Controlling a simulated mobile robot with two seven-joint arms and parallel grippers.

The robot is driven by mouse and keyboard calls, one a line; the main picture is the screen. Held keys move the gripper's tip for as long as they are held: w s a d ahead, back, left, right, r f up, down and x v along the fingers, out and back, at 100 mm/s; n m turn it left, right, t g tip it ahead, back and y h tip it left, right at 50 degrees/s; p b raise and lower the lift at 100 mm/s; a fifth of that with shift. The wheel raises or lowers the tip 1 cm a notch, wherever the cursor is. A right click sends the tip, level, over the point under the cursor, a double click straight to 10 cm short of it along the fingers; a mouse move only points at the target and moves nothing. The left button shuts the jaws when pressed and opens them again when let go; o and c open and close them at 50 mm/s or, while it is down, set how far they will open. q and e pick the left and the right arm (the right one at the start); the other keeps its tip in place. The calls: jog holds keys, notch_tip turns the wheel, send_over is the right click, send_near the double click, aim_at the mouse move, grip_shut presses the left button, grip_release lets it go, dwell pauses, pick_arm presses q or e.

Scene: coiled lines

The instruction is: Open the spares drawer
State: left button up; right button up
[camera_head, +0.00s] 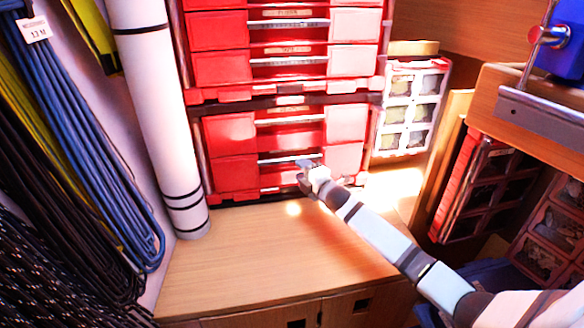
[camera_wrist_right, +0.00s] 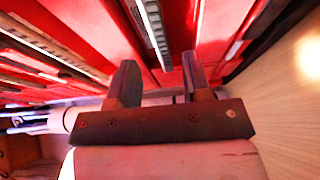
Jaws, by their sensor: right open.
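A stack of red drawers (camera_head: 231,176) with pale metal bar handles stands at the back of the wooden top. The labels are too small to read, so I cannot tell which drawer is the spares one. My right gripper (camera_head: 308,167) is at the lowest drawer, near the right part of its bar handle (camera_head: 275,161). In the right wrist view the fingers of the gripper (camera_wrist_right: 160,80) are apart with nothing between their tips. A metal bar (camera_wrist_right: 153,30) lies just ahead of the gap, with the red drawer fronts around it. The drawers look shut. My left gripper is out of view.
A white upright tube (camera_head: 160,110) stands left of the drawers, beside hanging blue coiled line (camera_head: 85,130). A clear-windowed case (camera_head: 410,108) stands at the right. The wooden top (camera_head: 250,250) in front is clear. A wooden shelf (camera_head: 535,125) juts in at the right.

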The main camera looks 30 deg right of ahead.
aim_at(291, 161)
jog(key=w+b, duration=0.1)
jog(key=w, duration=0.3)
jog(key=shift+w+a+f, duration=0.1)
jog(key=shift+w+a, duration=0.05)
jog(key=shift+w, duration=0.1)
jog(key=shift+w+a+b, duration=0.1)
jog(key=shift+w+b, duration=0.35)
jog(key=shift+w, duration=0.25)
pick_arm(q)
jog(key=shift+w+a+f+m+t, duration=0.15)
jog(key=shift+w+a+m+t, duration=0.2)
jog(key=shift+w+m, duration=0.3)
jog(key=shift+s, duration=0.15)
pick_arm(e)
grip_shut()
